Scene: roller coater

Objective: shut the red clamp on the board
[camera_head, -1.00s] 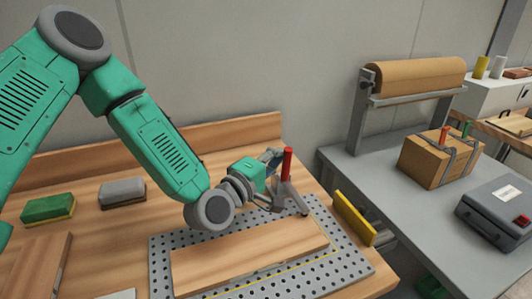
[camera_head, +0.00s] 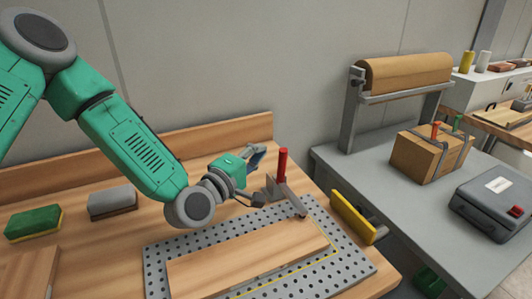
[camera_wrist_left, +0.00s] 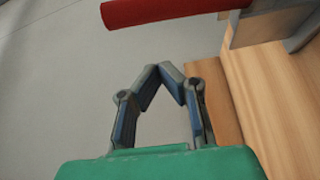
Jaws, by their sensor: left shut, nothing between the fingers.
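The clamp (camera_head: 284,193) stands at the far right corner of the wooden board (camera_head: 250,257), with its red handle (camera_head: 283,165) upright. Its grey arm reaches down to the board's corner; I cannot tell if it presses on the wood. The board lies flat on a perforated metal plate (camera_head: 155,272). My left gripper (camera_head: 260,152) is shut and empty, to the left of the handle and apart from it. In the left wrist view the fingertips (camera_wrist_left: 160,70) meet below the red handle (camera_wrist_left: 170,11), which lies across the top. My right gripper is out of view.
A yellow piece (camera_head: 352,217) stands off the bench's right edge. A green sponge (camera_head: 33,223) and a grey block (camera_head: 112,202) lie at the left. A grey table (camera_head: 365,165) at the right bears a roll stand, a strapped box (camera_head: 418,157) and a grey case.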

